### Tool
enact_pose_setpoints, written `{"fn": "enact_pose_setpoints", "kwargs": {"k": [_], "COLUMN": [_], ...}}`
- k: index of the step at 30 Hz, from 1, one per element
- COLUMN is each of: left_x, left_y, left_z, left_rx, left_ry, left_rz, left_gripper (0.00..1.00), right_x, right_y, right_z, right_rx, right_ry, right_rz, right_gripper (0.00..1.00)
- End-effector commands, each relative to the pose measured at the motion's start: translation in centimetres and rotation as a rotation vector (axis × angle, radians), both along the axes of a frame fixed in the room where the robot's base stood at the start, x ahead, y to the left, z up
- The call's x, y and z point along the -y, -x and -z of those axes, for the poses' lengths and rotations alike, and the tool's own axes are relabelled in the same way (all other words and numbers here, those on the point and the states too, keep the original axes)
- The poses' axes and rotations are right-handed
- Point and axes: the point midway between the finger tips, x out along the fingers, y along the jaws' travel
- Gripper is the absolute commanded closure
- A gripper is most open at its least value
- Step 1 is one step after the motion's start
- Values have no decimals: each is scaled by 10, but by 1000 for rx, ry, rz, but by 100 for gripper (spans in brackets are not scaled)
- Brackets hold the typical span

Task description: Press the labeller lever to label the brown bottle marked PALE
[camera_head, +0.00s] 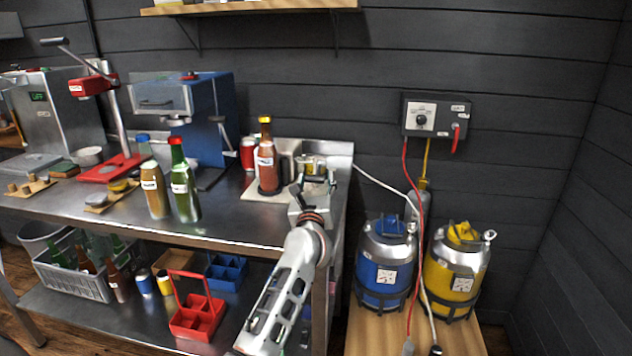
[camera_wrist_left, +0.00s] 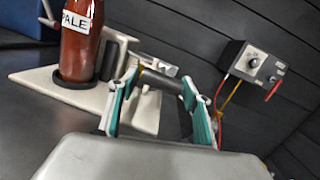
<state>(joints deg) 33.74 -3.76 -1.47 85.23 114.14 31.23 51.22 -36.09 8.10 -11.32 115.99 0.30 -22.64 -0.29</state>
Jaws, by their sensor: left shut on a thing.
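The brown bottle marked PALE (camera_wrist_left: 80,42) stands upright on the labeller's pale base (camera_wrist_left: 40,84) in the left wrist view. In the head view this bottle (camera_head: 267,168) has a yellow cap and a white label. My left gripper (camera_head: 313,187) is just right of the bottle, at the labeller's right side. In the left wrist view its teal fingers (camera_wrist_left: 160,80) are shut on a dark grey bar, the labeller lever (camera_wrist_left: 157,83). The hand covers part of the labeller. My right gripper is in neither view.
A green bottle (camera_head: 183,185) and another brown bottle (camera_head: 154,192) stand left on the steel bench. A red can (camera_head: 247,153) is behind the PALE bottle. A blue keg (camera_head: 385,262) and yellow keg (camera_head: 453,268) stand to the right. A wall control box (camera_head: 436,117) hangs above.

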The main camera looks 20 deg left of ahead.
Motion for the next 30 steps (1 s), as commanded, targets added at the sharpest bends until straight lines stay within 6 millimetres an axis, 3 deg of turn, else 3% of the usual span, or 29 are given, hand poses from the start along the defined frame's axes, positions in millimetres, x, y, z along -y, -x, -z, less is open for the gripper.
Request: {"fn": "enact_pose_setpoints", "kwargs": {"k": [21, 22, 23, 30], "left_x": [-3, -3, -3, -1], "left_y": [0, 0, 0, 0], "left_z": [2, 2, 2, 0], "left_rx": [-5, -5, -4, -1], "left_ry": [-2, -2, -2, -2], "left_rz": [-5, -5, -5, -2], "left_gripper": [90, 44, 36, 34], "right_x": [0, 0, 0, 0], "right_y": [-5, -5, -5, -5], "right_z": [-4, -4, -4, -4], "right_rx": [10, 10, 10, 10], "right_ry": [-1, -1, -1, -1], "right_rz": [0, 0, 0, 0], "right_gripper": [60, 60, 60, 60]}}
